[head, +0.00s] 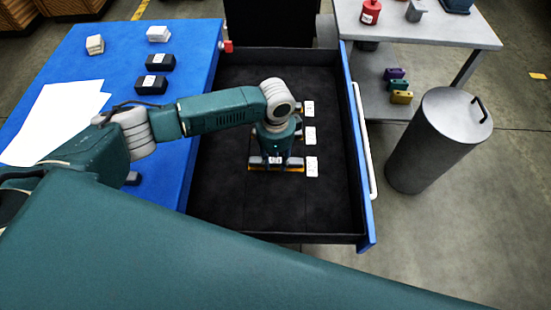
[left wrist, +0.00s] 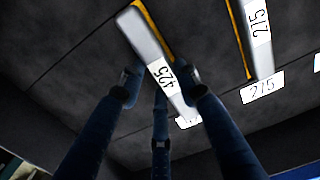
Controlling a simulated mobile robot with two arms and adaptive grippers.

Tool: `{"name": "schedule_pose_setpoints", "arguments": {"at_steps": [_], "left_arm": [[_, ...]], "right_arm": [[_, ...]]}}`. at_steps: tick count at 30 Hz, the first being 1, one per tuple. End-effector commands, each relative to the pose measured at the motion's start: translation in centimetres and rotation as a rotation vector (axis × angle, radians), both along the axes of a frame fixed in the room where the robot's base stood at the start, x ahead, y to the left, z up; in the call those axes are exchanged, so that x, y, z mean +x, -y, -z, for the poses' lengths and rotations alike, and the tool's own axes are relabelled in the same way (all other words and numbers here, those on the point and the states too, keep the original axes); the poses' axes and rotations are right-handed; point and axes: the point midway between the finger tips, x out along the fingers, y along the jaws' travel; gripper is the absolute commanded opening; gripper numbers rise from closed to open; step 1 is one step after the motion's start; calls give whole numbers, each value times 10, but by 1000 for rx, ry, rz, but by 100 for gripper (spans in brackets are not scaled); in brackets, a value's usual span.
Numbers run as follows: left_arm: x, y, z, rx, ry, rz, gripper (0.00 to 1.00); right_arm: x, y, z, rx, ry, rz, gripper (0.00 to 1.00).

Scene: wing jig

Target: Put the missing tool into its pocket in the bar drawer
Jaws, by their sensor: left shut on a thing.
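The open bar drawer (head: 225,205) has a dark lining and a blue side. My left gripper (head: 275,157) points down into it, over the front of a short row of pockets. In the left wrist view its fingers (left wrist: 160,80) are shut on a grey bar marked 425 (left wrist: 146,40). A yellow strip runs along one side of this bar. I cannot tell whether the bar is fully seated or slightly raised. A second grey bar marked 215 (left wrist: 260,55) lies beside it, near a white 215 label (left wrist: 262,88). My right gripper is not in view.
White labels (head: 312,167) line the pockets' right side. The blue table (head: 100,60) at left holds dark blocks (head: 151,85), pale blocks (head: 95,44) and white paper (head: 60,115). A grey cylinder (head: 430,145) stands right of the drawer. The drawer's front area is clear.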

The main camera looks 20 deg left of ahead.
Motion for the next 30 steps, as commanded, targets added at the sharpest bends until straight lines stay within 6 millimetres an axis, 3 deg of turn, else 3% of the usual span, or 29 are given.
{"name": "schedule_pose_setpoints", "arguments": {"at_steps": [26,27,30], "left_arm": [[1,1,8,-1,2,1,0],[1,1,8,-1,2,1,40],[1,1,8,-2,2,1,54]], "right_arm": [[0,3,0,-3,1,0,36],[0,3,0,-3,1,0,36],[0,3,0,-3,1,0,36]]}}
